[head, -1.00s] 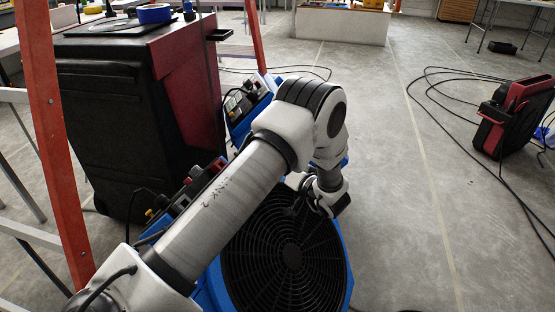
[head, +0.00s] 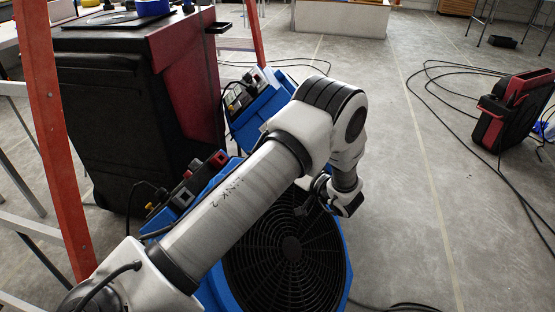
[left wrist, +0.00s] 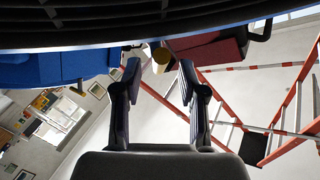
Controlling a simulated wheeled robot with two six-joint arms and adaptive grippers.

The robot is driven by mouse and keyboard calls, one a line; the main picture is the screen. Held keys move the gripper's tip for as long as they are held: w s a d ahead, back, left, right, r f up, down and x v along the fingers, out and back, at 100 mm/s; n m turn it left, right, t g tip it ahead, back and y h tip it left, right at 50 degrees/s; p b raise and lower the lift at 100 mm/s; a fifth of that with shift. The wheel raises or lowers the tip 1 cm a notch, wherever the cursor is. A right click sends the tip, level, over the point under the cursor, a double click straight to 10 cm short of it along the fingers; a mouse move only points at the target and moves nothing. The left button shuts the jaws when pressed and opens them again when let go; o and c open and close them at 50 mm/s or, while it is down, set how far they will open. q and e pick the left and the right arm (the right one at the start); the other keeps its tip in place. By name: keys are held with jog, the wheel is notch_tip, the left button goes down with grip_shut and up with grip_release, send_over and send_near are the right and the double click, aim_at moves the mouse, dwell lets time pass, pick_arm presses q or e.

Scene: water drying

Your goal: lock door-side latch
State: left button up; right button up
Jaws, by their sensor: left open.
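A blue fan unit with a round black grille (head: 285,262) stands on the floor below my left arm. My left gripper (head: 328,197) hangs over the upper right part of the grille in the head view; its fingers are small and dark there. In the left wrist view my left gripper (left wrist: 157,84) shows two fingers spread apart, with nothing held between them. My right gripper is not in view.
A second blue unit (head: 255,105) stands behind the fan. A black and red cabinet (head: 130,110) and an orange ladder leg (head: 50,130) are at the left. A red and black case (head: 510,112) and loose cables (head: 440,95) lie right. Floor between is open.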

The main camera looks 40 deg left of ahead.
pick_arm(q)
jog(key=d, duration=0.8)
jog(key=shift+s+d+r, duration=0.2)
jog(key=shift+s+r, duration=0.2)
jog(key=shift+s, duration=0.05)
